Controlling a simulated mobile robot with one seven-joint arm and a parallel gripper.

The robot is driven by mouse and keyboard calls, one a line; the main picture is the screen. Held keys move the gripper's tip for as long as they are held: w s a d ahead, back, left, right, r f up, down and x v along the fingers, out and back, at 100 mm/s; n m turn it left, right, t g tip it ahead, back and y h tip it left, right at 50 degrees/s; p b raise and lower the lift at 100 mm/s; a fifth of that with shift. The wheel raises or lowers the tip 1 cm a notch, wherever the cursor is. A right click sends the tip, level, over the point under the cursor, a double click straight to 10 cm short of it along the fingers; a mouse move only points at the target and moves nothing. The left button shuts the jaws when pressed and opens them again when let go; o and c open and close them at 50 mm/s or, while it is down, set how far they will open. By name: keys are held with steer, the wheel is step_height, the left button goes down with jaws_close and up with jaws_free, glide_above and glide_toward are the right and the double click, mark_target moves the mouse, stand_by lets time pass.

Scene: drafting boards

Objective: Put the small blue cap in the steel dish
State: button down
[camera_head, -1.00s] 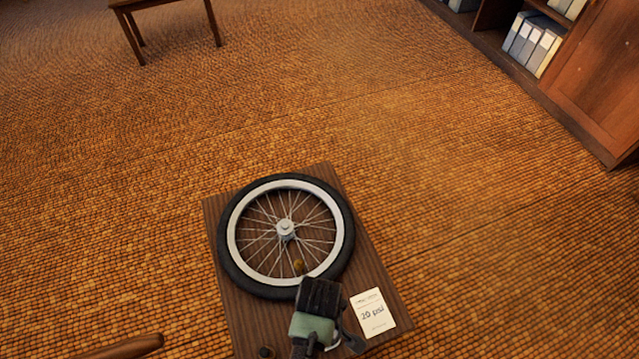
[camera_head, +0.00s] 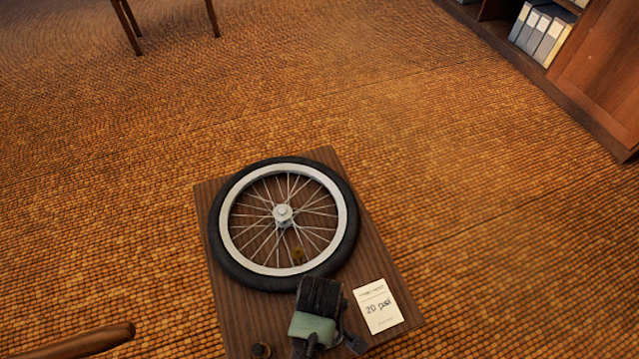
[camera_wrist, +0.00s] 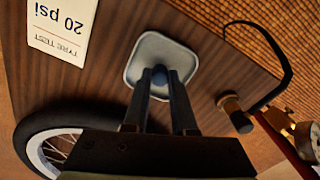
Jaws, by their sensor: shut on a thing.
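The steel dish (camera_wrist: 146,49) is a pale, rounded-square tray lying on the dark wooden board in the wrist view. My gripper (camera_wrist: 160,76) is directly in front of it in that view, with its two fingertips close together over the dish's middle. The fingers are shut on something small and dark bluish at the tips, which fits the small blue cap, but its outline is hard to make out. The height of the tips above the dish cannot be told. In the head view my gripper (camera_head: 320,296) hangs over the board's near part, its fingertips hidden.
A spoked wheel with a black tyre (camera_head: 348,235) lies on the board (camera_head: 385,250). A "20 psi" card (camera_head: 378,306) lies at its right. A dark knob (camera_wrist: 240,120), a black hose (camera_wrist: 287,65) and a gauge (camera_wrist: 306,134) are near the dish's right in the wrist view.

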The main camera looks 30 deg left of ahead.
steer(key=c, duration=0.6)
jaws_free()
steer(key=shift+c, duration=0.2)
step_height(320, 180, up, 13)
steer(key=p, duration=0.5)
steer(key=shift+w, duration=0.1)
